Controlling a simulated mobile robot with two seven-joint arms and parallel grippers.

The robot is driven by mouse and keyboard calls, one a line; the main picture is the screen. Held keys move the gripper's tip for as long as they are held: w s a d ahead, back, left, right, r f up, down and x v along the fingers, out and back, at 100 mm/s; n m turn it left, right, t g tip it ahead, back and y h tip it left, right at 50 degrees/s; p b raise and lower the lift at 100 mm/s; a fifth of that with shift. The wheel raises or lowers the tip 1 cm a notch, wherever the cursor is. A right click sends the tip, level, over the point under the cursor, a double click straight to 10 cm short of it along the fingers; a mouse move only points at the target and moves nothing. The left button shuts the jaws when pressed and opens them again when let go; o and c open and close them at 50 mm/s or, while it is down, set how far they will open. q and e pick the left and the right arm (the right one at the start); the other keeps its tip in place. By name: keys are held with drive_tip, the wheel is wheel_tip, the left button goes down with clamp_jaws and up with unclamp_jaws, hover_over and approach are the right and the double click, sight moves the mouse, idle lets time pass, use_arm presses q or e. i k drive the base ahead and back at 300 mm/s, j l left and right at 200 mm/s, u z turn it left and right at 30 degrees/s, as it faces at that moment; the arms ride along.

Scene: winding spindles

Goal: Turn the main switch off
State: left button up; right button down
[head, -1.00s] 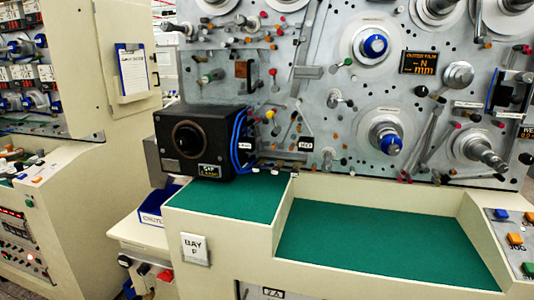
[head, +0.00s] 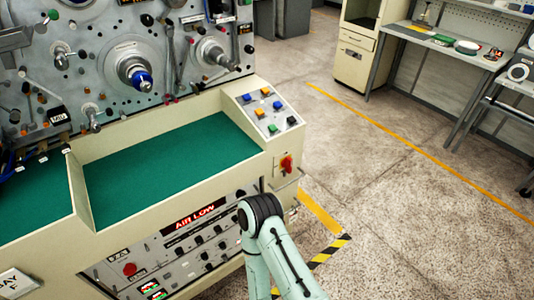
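The main switch (head: 286,163) appears to be the small red rotary handle on the cream end face of the winding machine, right of the green-topped ledge and below the button panel. Its handle looks roughly upright, but it is too small to read any position marks. A bent pale green arm of mine with a black joint rises from the bottom edge, below and left of the switch and apart from it in the picture. Neither of my grippers shows in the head view.
A sloped panel (head: 267,109) with coloured buttons sits above the switch. The lower front panel shows a lit "AIR LOW" display (head: 194,213). Open concrete floor (head: 370,190) lies to the right, with yellow lines. A grey workbench (head: 450,48) stands at the back right.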

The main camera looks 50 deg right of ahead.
sight(287, 162)
drive_tip(key=j+z, duration=0.1)
drive_tip(key=z, duration=1.9)
